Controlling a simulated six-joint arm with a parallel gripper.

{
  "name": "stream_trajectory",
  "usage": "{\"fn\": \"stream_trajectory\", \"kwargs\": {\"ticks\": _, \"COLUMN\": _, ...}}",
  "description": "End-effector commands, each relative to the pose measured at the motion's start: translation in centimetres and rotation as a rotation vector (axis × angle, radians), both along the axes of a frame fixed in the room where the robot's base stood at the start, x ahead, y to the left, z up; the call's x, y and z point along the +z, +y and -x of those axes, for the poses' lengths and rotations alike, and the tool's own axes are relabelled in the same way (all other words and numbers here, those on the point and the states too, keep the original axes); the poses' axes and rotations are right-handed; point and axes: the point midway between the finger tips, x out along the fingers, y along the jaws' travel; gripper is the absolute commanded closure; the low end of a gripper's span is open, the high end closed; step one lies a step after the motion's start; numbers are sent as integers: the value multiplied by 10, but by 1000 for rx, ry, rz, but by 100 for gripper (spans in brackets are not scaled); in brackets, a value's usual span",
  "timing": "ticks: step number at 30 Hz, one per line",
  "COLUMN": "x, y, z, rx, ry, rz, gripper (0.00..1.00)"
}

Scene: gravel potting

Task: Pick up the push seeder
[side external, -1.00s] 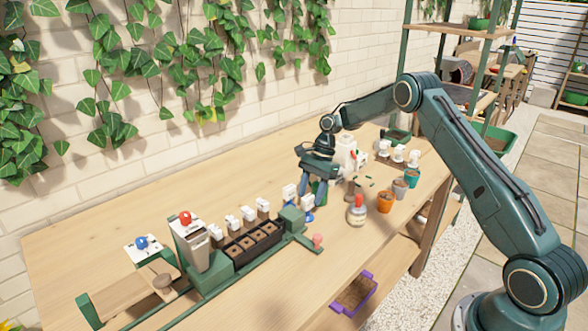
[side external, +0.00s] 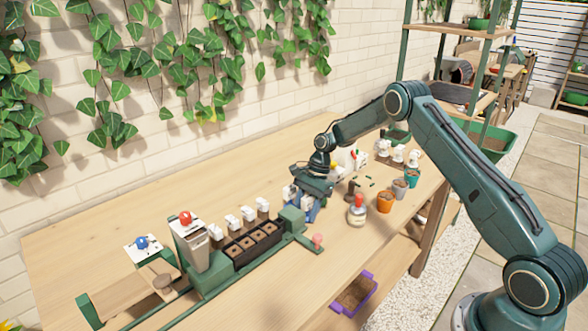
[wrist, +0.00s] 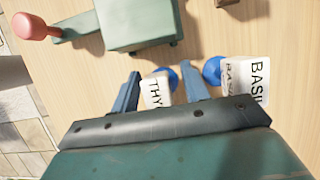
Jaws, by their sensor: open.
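My gripper (wrist: 161,72) is open and low over the bench; in the side view it (side external: 306,206) is beside the green end block of the rail. In the wrist view a small white item with a blue round part, labelled "THY…" (wrist: 155,93), stands between the fingers, with visible gaps. A similar white and blue item labelled "BASI…" (wrist: 243,82) is just right of the right finger. The arm partly hides both in the side view. I cannot tell for certain which thing is the push seeder. A pale bottle with a red top (side external: 357,212) stands right of my gripper.
The green end block (wrist: 135,22) and a pink knob (wrist: 33,27) lie close ahead in the wrist view. A dark tray of soil cells (side external: 252,246) is left of my gripper. Orange (side external: 386,202) and grey (side external: 399,189) pots stand right. The bench front (side external: 320,262) is mostly clear.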

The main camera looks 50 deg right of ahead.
Motion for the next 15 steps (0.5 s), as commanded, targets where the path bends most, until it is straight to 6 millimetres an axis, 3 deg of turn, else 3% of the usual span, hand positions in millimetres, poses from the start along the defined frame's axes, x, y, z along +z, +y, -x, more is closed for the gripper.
{"fn": "stream_trajectory", "kwargs": {"ticks": 10, "x": 0, "y": 0, "z": 0, "rx": 0, "ry": 0, "rz": 0, "gripper": 55}}
{"fn": "stream_trajectory", "kwargs": {"ticks": 15, "x": 0, "y": 0, "z": 0, "rx": 0, "ry": 0, "rz": 0, "gripper": 88}}
